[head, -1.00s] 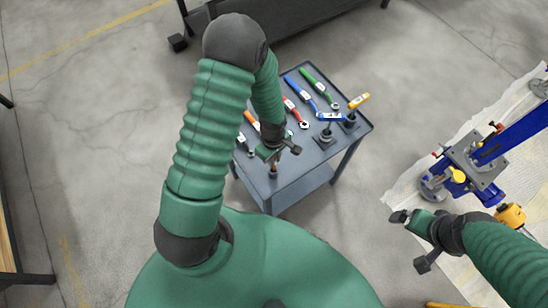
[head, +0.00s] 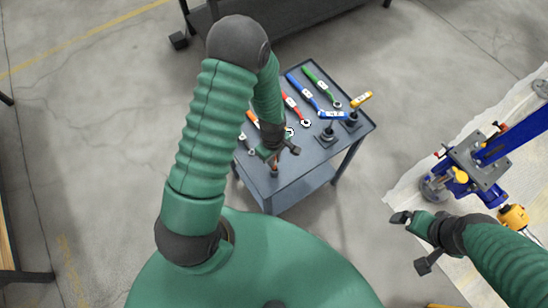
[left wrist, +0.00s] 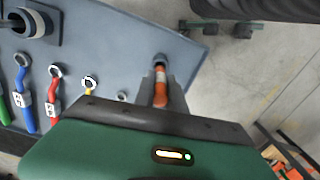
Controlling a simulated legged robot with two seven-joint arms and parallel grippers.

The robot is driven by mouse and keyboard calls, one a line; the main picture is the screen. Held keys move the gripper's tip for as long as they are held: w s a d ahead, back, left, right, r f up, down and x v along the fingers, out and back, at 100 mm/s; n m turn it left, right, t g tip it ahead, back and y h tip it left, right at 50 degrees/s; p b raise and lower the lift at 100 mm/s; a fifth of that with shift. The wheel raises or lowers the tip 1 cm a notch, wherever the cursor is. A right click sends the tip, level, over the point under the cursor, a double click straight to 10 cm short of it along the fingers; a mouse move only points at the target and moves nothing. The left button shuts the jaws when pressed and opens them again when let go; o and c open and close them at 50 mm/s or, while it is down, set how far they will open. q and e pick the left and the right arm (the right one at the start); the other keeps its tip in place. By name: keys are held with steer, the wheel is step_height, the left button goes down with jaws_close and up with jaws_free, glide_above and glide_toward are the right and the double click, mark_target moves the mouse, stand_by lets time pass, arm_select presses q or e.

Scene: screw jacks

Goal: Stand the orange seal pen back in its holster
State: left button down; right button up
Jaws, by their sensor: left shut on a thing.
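My left gripper (head: 279,153) is over the near left part of the grey cart, its jaws shut on the orange seal pen (left wrist: 160,96). In the left wrist view the pen's orange body shows between the fingers (left wrist: 160,88). A grey round piece (left wrist: 160,60) sits at the pen's far end; I cannot tell whether it is the holster or part of the pen. In the head view a small brownish upright piece (head: 274,166) shows just below the gripper, mostly hidden. My right gripper (head: 412,240) is open and empty, right of the cart.
The cart top (head: 300,165) holds several coloured wrenches, including a green one (head: 317,80) and a red one (head: 291,104). A blue screw jack (head: 512,135) is at right.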

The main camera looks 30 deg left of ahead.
arm_select(q)
steer(key=shift+f+b, duration=1.2)
steer(key=shift+f, duration=0.55)
steer(key=c, duration=1.3)
jaws_free()
steer(key=shift+r, duration=0.15)
step_height(320, 180, up, 17)
steer(key=shift+w+a+f, duration=0.1)
steer(key=shift+a+f, duration=0.05)
steer(key=shift+f, duration=0.05)
